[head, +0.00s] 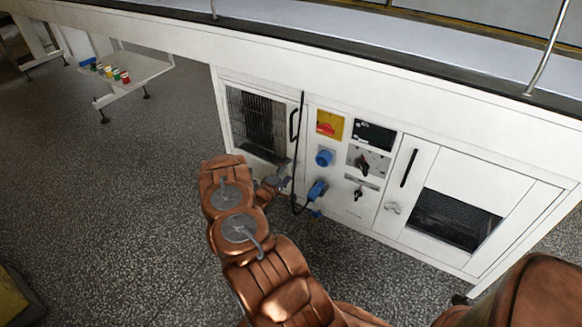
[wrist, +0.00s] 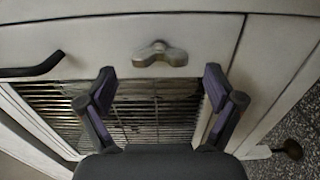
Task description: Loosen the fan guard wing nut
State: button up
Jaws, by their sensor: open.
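A grey metal wing nut (wrist: 160,54) sits on the white panel frame in the wrist view, its two wings lying left and right. My gripper (wrist: 159,73) is open and empty. Its two fingers stand to either side of the nut and slightly below it in the picture, with no contact visible. A dark metal grille (wrist: 155,112) shows between and below the fingers. In the head view my gripper (head: 277,182) is at the right edge of the left guard panel (head: 258,120), below its black handle (head: 294,125). The nut there is hidden by my gripper.
A black handle (wrist: 32,68) is left of the nut in the wrist view. A black cable (head: 293,180) and blue plug (head: 317,190) are close right of my gripper. A red-yellow switch (head: 329,125) and another wing nut (head: 393,208) are farther right.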

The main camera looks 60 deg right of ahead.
jog(key=a, duration=0.8)
jog(key=shift+s+a, duration=0.2)
jog(key=shift+a, duration=0.2)
jog(key=shift+w, duration=0.15)
